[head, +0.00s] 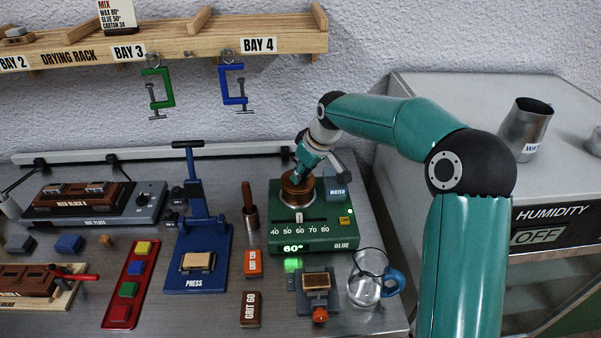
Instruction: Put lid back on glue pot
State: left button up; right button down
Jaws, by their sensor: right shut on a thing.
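The glue pot (297,197) is a copper-brown round pot in the green glue heater (316,240), right of centre in the head view. My right gripper (299,178) reaches down from the upper right to the top of the pot. It is shut on what looks like the pot's lid, mostly hidden by the fingers. I cannot tell whether the lid rests on the rim or hangs just above it. My left gripper is not in view.
A small blue-grey water container (337,191) stands just right of the pot. A brush or tool with a wooden handle (248,197) stands to its left. A blue press (199,259) is further left. A glass jug (368,286) stands front right. The drying rack (190,42) hangs above.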

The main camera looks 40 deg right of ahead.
jog(key=shift+c, duration=2)
grip_release()
jog(key=shift+r, duration=0.1)
jog(key=shift+s+r+p, duration=0.1)
jog(key=shift+r+p, duration=2.7)
jog(key=shift+r, duration=0.65)
jog(key=shift+c, duration=0.2)
grip_shut()
